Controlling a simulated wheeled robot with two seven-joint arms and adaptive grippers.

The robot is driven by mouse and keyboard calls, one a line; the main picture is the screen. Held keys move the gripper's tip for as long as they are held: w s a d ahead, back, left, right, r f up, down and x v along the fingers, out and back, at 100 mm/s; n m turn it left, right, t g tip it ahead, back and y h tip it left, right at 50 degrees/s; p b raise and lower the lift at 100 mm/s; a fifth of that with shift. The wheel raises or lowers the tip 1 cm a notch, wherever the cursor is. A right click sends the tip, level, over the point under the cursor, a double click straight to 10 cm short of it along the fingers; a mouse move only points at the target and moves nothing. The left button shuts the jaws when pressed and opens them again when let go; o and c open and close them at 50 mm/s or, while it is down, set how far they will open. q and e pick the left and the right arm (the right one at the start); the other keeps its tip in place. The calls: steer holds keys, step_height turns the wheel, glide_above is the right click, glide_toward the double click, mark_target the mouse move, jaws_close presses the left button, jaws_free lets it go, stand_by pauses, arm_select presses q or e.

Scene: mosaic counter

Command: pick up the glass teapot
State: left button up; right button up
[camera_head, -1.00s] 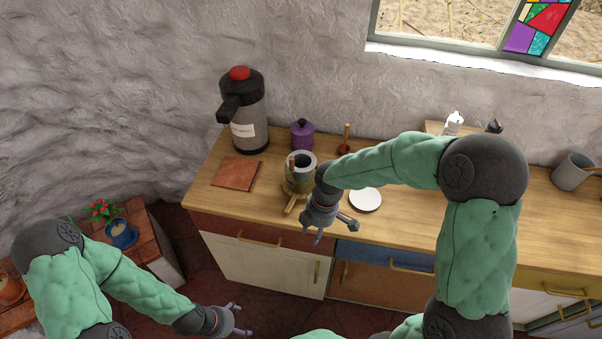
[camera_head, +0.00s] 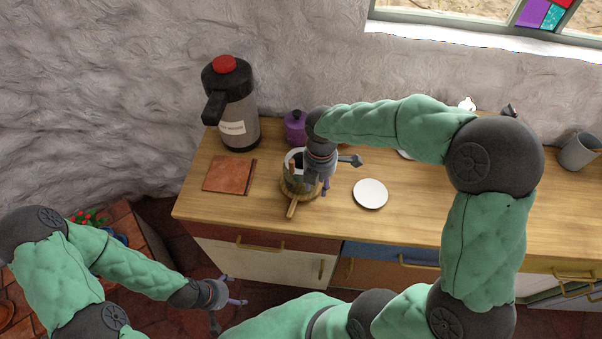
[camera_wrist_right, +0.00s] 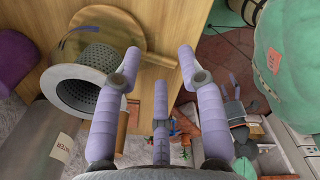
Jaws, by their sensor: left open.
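The glass teapot (camera_head: 291,186) stands on the counter, with a grey metal strainer in its open top and a wooden handle sticking out toward the counter's front edge. Part of it is hidden behind my right gripper (camera_head: 318,184), which is over its right side. In the right wrist view the teapot's strainer rim (camera_wrist_right: 63,92) is left of the spread fingers of my right gripper (camera_wrist_right: 160,70). The wooden handle appears between the fingertips; I cannot tell whether they touch it. My right gripper is open. My left gripper (camera_head: 229,300) is open and empty, low in front of the counter.
A tall pump flask (camera_head: 232,110) and a purple canister (camera_head: 296,128) stand behind the teapot. A brown board (camera_head: 229,175) lies to its left, a white saucer (camera_head: 370,194) to its right. A grey mug (camera_head: 578,152) is far right. The counter (camera_head: 440,205) right of the saucer is clear.

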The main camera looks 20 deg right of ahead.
mark_target(315, 191)
step_height(315, 191, down, 2)
steer(key=shift+w+f, duration=0.1)
steer(key=f, duration=0.1)
steer(key=f+b, duration=0.1)
steer(key=f, duration=0.1)
steer(key=f+b, duration=0.1)
steer(key=f, duration=0.1)
steer(key=shift+w+a, duration=0.15)
steer(key=shift+a, duration=0.1)
steer(key=shift+r, duration=0.15)
jaws_close()
